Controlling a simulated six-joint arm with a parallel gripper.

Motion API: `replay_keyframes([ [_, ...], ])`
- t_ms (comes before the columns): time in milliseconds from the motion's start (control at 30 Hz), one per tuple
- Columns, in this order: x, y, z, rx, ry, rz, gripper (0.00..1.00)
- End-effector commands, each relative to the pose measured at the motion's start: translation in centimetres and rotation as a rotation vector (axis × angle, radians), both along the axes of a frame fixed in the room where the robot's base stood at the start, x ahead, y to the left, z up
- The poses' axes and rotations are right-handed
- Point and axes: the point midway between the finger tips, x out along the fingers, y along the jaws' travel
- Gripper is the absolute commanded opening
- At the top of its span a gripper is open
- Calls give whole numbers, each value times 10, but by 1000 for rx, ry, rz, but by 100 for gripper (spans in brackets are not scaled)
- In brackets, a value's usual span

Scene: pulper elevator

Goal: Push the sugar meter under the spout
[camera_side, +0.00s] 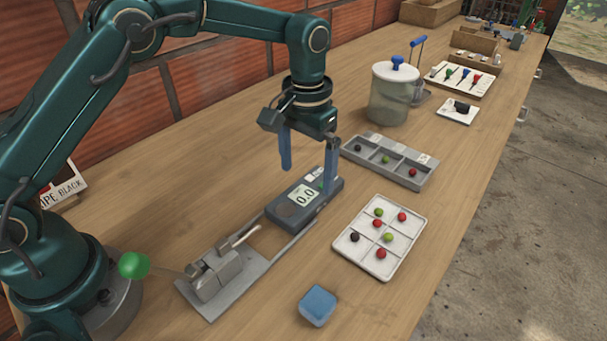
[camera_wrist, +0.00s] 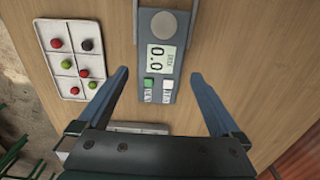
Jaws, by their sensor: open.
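The sugar meter (camera_side: 286,213) is a dark grey box with a round well and a display reading 0.0. It lies at the right end of a thin metal guide, near a metal press (camera_side: 216,274). A pale rod (camera_side: 246,235), possibly the spout, sticks out from the press toward the meter, and the meter lies beyond its tip. My gripper (camera_side: 307,180) is open and empty, low at the meter's button end.
A white tray with cherries (camera_side: 343,246) and a grey three-part tray (camera_side: 421,182) lie to the right. A blue sponge (camera_side: 317,305) is in front. A lidded jar (camera_side: 390,100) stands behind.

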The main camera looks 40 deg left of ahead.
Motion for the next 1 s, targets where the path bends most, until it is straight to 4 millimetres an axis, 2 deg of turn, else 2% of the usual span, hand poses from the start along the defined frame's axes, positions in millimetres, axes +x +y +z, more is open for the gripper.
replay_keyframes([
  [167, 0, 0, -9, 0, 2, 1, 100],
  [500, 0, 0, -47, 0, 1, 1, 100],
  [867, 0, 0, -51, 0, -1, 1, 100],
  [967, 0, 0, -51, 0, -1, 1, 66],
  [1000, 0, 0, -51, 0, -1, 1, 50],
])
